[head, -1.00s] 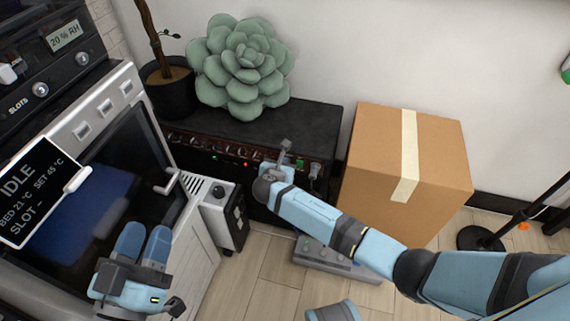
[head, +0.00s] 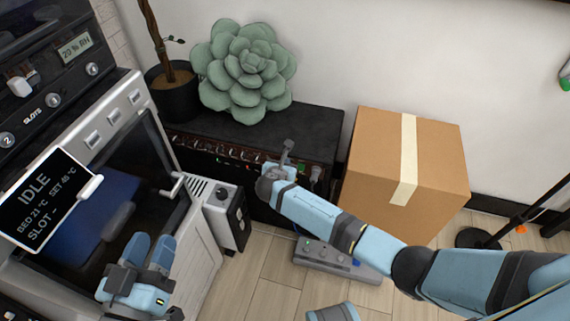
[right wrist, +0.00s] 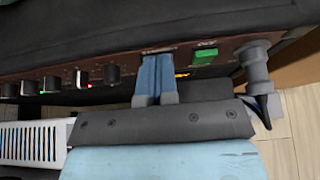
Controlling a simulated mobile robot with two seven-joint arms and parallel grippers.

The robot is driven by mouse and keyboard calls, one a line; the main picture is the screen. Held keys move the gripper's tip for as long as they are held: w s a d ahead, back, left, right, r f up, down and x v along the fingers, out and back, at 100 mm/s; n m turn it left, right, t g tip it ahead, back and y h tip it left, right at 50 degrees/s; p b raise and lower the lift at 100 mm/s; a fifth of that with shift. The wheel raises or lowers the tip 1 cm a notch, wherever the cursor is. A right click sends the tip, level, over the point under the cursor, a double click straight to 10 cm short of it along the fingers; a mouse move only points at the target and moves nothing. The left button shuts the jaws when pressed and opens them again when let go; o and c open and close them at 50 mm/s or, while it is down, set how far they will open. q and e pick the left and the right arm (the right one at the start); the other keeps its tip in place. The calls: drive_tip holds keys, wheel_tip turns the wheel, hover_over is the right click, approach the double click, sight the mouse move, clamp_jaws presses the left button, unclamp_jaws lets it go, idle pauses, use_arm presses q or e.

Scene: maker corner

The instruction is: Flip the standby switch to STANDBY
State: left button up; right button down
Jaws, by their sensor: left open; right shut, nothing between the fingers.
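The black amplifier (head: 310,128) stands against the wall, with a brown control panel (right wrist: 130,70) of knobs along its top front edge. My right gripper (right wrist: 155,82) is shut and empty, its fingertips at the panel between the knobs and a lit green switch (right wrist: 205,56). The fingers cover the part of the panel where a small amber glow (right wrist: 182,74) shows beside them. I cannot make out the standby switch or its position, nor whether the fingertips touch it. In the head view my right gripper (head: 285,158) is over the panel's right part. My left gripper (head: 150,242) is open, in front of the printer.
A grey plug (right wrist: 257,65) with a cable sits right of the green switch. A succulent cushion (head: 245,70) lies on the amplifier. A cardboard box (head: 435,160) stands to its right, a grey pedalboard (head: 335,262) on the floor. The printer (head: 180,235) is at left.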

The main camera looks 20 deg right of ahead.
use_arm(q)
drive_tip(key=shift+r+p, duration=0.5)
drive_tip(key=shift+r, duration=0.25)
use_arm(e)
drive_tip(key=shift+r, duration=0.5)
